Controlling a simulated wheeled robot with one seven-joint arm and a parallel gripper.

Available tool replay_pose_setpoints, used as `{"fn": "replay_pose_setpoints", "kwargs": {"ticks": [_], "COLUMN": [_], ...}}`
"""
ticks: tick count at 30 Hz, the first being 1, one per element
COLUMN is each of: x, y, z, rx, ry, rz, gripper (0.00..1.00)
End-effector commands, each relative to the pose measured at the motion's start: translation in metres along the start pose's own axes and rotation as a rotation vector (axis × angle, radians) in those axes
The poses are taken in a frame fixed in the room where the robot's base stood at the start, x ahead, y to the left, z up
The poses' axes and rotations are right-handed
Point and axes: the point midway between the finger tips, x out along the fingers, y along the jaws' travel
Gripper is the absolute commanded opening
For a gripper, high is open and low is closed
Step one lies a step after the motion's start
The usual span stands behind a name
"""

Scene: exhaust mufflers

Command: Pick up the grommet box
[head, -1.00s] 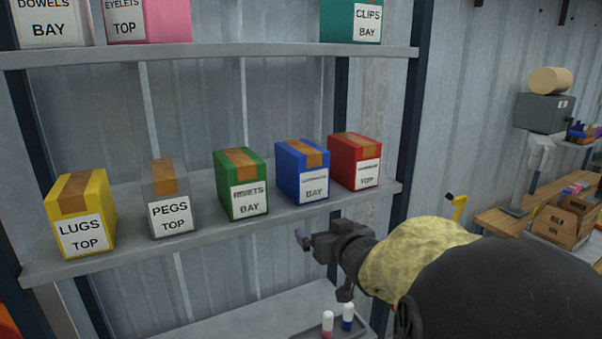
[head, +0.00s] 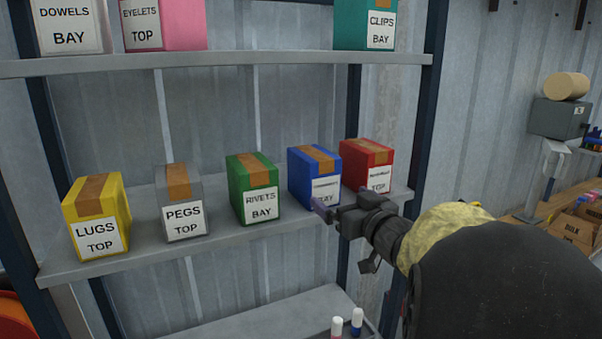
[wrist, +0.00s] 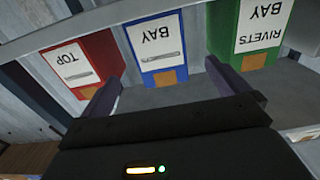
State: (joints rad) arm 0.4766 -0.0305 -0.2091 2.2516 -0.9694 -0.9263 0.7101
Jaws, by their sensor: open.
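No box shows a readable grommet label. The upper words are too unclear to read on the blue box (head: 308,165), whose label ends in BAY, and the red box (head: 368,152), whose label ends in TOP. Both stand side by side on the middle shelf. My gripper (head: 340,206) is open and empty in front of the blue box, covering part of its lower right and the red box's foot. In the wrist view, which is upside down, the blue box (wrist: 172,76) shows between the two fingers, beyond the tips; the red box (wrist: 98,78) is left.
The green RIVETS box (head: 240,165) stands left of the blue box, with the PEGS box (head: 190,190) and yellow LUGS box (head: 120,195) further left. The shelf edge (head: 150,252) runs below them. An upper shelf (head: 250,60) holds more boxes. A dark upright (head: 428,110) stands right.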

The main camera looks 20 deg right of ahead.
Motion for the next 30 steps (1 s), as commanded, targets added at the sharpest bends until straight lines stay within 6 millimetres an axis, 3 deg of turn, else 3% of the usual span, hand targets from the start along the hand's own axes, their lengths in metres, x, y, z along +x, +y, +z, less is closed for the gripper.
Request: {"fn": "replay_pose_setpoints", "kwargs": {"ticks": [13, 30], "x": [0.073, 0.089], "y": [0.000, 0.000], "z": [-0.002, -0.002], "rx": [0.001, 0.002], "ry": [-0.001, -0.001], "rz": [-0.001, -0.001], "gripper": [1.00, 1.00]}}
